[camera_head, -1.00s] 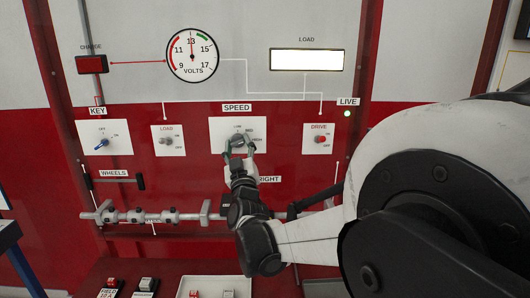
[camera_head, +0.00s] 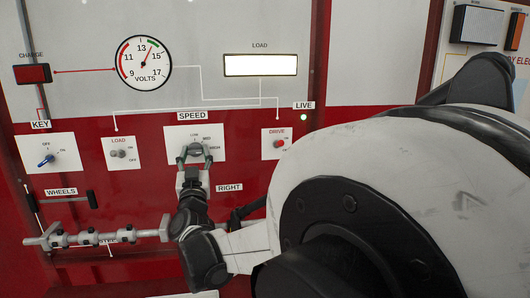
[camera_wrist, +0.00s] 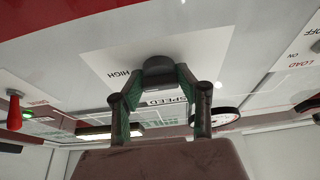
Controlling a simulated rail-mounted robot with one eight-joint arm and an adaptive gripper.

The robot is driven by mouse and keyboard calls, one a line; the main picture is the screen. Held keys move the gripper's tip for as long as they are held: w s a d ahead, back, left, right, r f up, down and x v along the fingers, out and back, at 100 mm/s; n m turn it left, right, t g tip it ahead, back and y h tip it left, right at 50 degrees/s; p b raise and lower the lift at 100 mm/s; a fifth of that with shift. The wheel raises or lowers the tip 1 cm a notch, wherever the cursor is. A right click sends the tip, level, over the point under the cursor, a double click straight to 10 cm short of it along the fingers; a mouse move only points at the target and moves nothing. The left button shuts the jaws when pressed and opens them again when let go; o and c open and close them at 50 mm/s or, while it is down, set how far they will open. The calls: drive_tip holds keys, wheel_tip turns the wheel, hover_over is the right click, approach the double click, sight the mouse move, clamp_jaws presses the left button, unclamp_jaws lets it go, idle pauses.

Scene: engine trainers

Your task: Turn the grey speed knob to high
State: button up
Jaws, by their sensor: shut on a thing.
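The grey speed knob (camera_head: 196,149) sits on a white plate under the SPEED label, with LOW, MED and HIGH marked around it. My gripper (camera_head: 194,158) reaches it from below. In the wrist view, the dark round knob (camera_wrist: 158,70) lies between my two fingertips (camera_wrist: 158,78), which are shut on its sides. The HIGH label (camera_wrist: 118,75) shows to the left of the knob there. The fingers partly cover the knob, and I cannot tell which mark its pointer faces.
The volt gauge (camera_head: 143,63) reads between 13 and 15. The LOAD switch (camera_head: 118,153) is left of the knob, and the red DRIVE switch (camera_head: 279,143) is right. A blue KEY knob (camera_head: 47,160) is farther left. A horizontal metal shaft (camera_head: 100,237) runs below.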

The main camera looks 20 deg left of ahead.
drive_tip(key=o, duration=1.2)
drive_tip(key=shift+c, duration=0.2)
drive_tip(key=v, duration=1.2)
